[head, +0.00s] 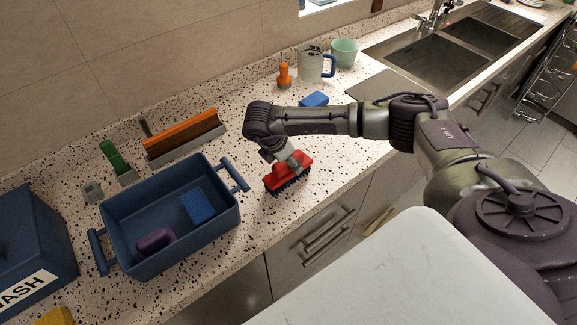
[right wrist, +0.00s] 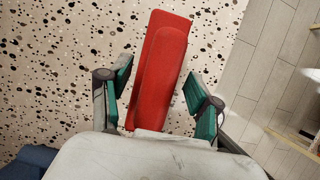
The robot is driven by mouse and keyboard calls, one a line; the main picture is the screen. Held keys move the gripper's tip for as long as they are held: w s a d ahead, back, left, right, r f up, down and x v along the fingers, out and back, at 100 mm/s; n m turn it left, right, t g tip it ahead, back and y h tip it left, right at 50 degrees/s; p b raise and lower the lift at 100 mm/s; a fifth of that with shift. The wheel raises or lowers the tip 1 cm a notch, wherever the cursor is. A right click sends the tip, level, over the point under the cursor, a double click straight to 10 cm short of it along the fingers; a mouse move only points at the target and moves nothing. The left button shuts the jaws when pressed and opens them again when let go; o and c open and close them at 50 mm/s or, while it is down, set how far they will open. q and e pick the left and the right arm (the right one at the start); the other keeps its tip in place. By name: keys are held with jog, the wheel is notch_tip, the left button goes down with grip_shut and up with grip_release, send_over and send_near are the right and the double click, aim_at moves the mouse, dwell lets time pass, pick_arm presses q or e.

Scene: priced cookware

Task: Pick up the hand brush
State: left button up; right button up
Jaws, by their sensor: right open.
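The hand brush (head: 284,179) is red with dark bristles and sits bristles down on the speckled counter near its front edge. My right gripper (head: 292,160) is right over it, reaching down from above. In the right wrist view the red brush (right wrist: 162,70) lies between the two teal-padded fingers of my right gripper (right wrist: 158,88). The fingers are apart, one on each side, with a gap visible at the right finger. Contact at the left finger is hard to tell. My left gripper is not in view.
A blue bin (head: 180,262) with a blue sponge (head: 198,206) and a purple item (head: 155,241) stands left of the brush. Behind are a blue block (head: 314,99), an orange-handled tool (head: 284,76), a mug (head: 311,64) and a green bowl (head: 344,52). Counter around the brush is clear.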

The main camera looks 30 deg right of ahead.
jog(key=shift+f+b, duration=0.35)
jog(key=shift+b, duration=0.1)
dwell(0.5)
grip_shut()
dwell(0.4)
